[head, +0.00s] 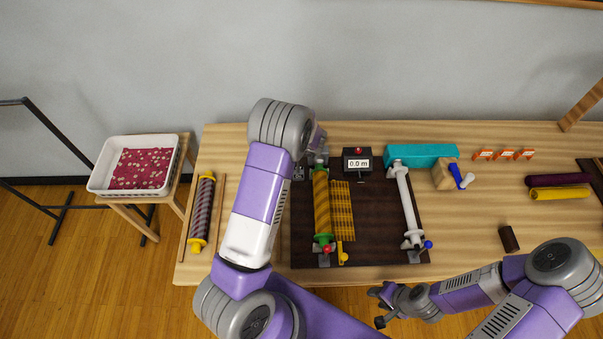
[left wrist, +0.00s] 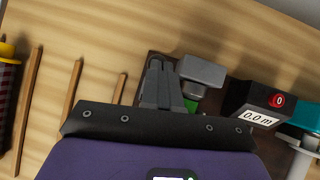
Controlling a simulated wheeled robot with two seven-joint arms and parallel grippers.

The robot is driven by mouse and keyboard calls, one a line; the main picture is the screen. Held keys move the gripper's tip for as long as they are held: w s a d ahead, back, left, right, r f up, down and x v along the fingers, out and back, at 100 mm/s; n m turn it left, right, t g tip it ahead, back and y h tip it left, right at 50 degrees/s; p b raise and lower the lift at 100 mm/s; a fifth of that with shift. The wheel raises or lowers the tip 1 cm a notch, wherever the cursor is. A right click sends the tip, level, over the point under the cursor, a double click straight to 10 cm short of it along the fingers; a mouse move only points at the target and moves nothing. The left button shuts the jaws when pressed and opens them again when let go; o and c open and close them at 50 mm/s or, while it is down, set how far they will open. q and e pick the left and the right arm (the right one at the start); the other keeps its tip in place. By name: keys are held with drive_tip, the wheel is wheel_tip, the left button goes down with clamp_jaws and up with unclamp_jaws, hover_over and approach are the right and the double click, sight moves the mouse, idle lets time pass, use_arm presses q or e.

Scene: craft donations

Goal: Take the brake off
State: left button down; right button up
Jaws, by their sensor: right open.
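A dark board (head: 375,225) on the table bears a roll of yellow patterned cloth (head: 321,200) with green ends. At the roll's front end are a red knob (head: 327,249) and a yellow lever (head: 342,254). I cannot tell which part is the brake. A white bar (head: 408,205) with a blue knob (head: 428,244) stands at the board's right. My left gripper, partly hidden by its arm in the head view, has its fingers (left wrist: 160,85) together beside the grey block (left wrist: 203,70) at the roll's back end. My right gripper (head: 376,307) is open and empty before the table's front edge.
A black meter (head: 357,161) reading 0.0 m and a teal box (head: 422,154) stand at the back. A striped roll (head: 202,210) lies at the left. Dark red and yellow rolls (head: 560,193) lie at the right. A white bin (head: 100,179) is on a stool.

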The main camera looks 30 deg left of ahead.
idle(0.3)
use_arm(q)
drive_tip(key=p+v, duration=0.1)
drive_tip(key=v, duration=1.2)
drive_tip(key=shift+r+p, duration=0.3)
drive_tip(key=shift+r, duration=0.2)
drive_tip(key=shift+w, duration=0.15)
